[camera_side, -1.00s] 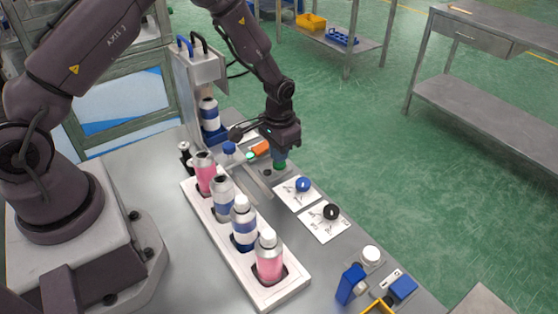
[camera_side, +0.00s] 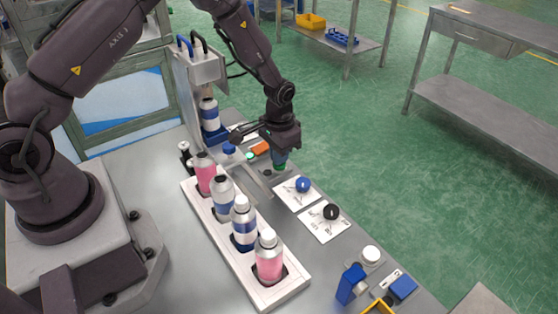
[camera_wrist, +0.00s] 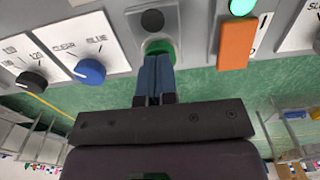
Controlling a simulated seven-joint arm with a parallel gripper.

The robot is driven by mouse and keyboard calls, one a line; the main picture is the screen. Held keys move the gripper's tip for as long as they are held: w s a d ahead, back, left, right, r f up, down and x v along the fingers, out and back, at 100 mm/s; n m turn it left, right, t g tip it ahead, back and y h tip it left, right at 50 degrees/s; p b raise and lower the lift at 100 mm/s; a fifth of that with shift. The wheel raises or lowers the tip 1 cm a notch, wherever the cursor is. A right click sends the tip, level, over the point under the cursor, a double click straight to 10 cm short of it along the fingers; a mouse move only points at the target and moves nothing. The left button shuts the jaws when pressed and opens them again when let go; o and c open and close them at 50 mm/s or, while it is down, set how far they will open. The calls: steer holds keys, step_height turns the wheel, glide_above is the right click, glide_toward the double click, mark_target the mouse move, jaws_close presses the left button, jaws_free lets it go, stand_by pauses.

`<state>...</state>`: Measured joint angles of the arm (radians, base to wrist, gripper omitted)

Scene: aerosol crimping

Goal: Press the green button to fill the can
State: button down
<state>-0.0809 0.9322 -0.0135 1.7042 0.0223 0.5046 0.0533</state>
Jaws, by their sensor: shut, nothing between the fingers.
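The green button (camera_wrist: 158,46) sits on a grey plate beside a black button (camera_wrist: 152,20) in the wrist view. My gripper (camera_wrist: 155,72) is shut and empty, with its blue fingertips over the near part of the green button; whether they touch it cannot be told. In the side view my gripper (camera_side: 281,160) points down at the green button (camera_side: 280,167), which is partly hidden by the fingers. A white and blue can (camera_side: 209,114) stands upright in the filling machine (camera_side: 200,68) at the back left.
A white rack (camera_side: 272,293) with several pink or blue-banded cans stands left of the control panels. Blue (camera_wrist: 90,71) and black (camera_wrist: 31,82) knobs and an orange switch (camera_wrist: 236,43) flank the button. A blue block (camera_side: 351,284) stands near the front.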

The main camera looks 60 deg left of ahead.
steer(key=shift+f, duration=0.4)
steer(key=shift+r, duration=0.1)
step_height(320, 180, up, 11)
stand_by(1.3)
steer(key=shift+s, duration=0.1)
steer(key=s+d+r+t, duration=0.3)
steer(key=s+r+t, duration=0.2)
steer(key=s+r, duration=1.7)
steer(key=shift+s+t, duration=0.3)
steer(key=shift+s, duration=0.05)
